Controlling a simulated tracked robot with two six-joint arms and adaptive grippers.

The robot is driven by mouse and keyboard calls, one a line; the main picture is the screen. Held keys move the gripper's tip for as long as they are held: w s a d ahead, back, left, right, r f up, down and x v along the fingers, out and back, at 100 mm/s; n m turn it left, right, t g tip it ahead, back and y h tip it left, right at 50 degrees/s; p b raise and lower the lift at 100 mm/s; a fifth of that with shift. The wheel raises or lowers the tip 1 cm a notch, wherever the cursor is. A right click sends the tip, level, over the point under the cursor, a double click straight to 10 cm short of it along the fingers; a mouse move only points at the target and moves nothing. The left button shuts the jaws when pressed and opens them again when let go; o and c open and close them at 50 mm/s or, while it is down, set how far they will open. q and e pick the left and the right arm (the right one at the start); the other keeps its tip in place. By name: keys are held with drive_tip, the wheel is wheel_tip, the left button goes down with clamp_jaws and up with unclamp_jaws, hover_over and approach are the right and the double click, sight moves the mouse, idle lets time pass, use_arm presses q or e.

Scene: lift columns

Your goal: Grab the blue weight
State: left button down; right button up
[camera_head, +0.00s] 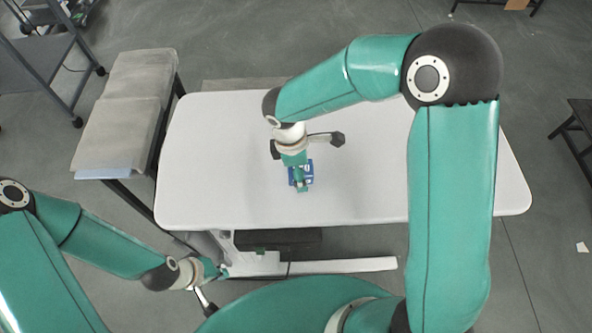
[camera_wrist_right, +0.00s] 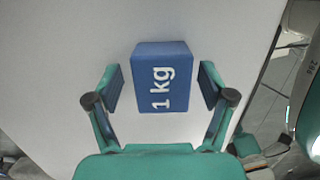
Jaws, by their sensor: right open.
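The blue weight (camera_wrist_right: 155,95) is a block marked "1 kg" in white, on the white table (camera_head: 370,170). In the head view the weight (camera_head: 308,173) shows in part, near the table's middle, with my right gripper (camera_head: 300,178) over it and hiding some of it. In the wrist view my right gripper (camera_wrist_right: 162,85) is open, with one finger on each side of the weight and a gap on both sides. My left gripper (camera_head: 222,272) is low at the left, in front of the table and away from the weight; its fingers are too small to judge.
A grey padded bench (camera_head: 120,110) stands left of the table. A dark cart (camera_head: 35,60) is at the far left. Dark furniture (camera_head: 578,125) is at the right edge. The tabletop around the weight is clear.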

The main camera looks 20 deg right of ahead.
drive_tip(key=shift+c, duration=0.3)
clamp_jaws()
drive_tip(key=shift+r, duration=0.1)
drive_tip(key=shift+r, duration=0.1)
